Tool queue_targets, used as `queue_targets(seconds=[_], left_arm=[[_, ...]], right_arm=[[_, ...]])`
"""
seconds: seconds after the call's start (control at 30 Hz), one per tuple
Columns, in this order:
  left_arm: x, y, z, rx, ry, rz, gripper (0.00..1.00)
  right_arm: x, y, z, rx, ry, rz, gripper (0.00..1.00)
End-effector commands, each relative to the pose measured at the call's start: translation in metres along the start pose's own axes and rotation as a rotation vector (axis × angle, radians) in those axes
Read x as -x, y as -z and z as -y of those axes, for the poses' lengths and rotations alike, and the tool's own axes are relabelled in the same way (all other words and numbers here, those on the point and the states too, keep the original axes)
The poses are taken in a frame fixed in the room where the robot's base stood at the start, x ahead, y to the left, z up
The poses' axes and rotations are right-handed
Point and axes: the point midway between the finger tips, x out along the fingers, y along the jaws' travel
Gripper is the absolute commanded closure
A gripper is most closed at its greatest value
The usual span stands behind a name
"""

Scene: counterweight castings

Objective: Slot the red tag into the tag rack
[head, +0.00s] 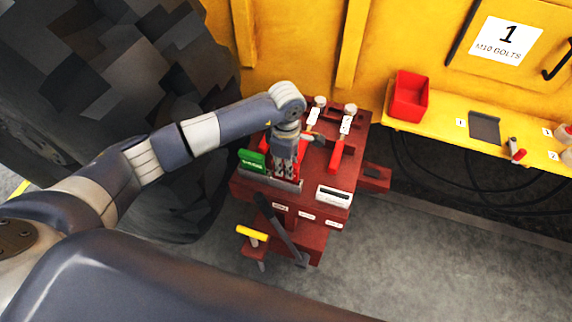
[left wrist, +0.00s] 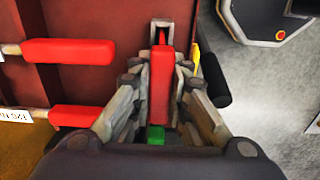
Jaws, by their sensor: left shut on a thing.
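The red tag (left wrist: 159,85) is between the fingers of my left gripper (head: 284,172), seen nearly edge-on in the left wrist view. My left gripper (left wrist: 160,100) points down over the tag rack (head: 262,178), a low grey holder on the red stand. The rack's end, with a dark slot, shows beyond the tag (left wrist: 161,27). A green tag (head: 251,160) stands in the rack left of the gripper; a bit of green (left wrist: 155,133) shows behind the red tag. I cannot tell how deep the red tag sits. My right gripper is out of view.
Red-handled levers (head: 335,155) stand right of the gripper on the red stand (head: 310,175). A white box (head: 334,195) lies near its front edge. A dark lever (head: 280,225) and yellow handle (head: 252,233) are in front. A yellow shelf (head: 440,124) holds a red bin (head: 408,96).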

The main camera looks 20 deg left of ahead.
Motion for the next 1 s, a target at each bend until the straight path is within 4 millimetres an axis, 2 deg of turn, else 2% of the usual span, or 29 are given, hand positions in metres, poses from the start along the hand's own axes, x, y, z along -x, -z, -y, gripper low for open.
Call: queue_targets(seconds=[0.5,0.53,0.63,1.0], left_arm=[[-0.0051,0.0,-0.0003,0.0,-0.001,0.0,1.0],[-0.0049,0.0,-0.0003,0.0,-0.001,0.0,0.82],[-0.0045,-0.0001,-0.0002,0.0,-0.001,0.0,0.61],[-0.0022,0.0,-0.0004,0.0,-0.001,0.0,0.61]], right_arm=[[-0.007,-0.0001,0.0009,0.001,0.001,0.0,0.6],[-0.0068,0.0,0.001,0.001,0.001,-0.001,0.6],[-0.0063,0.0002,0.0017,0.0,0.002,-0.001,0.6],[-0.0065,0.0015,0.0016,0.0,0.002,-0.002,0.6]])
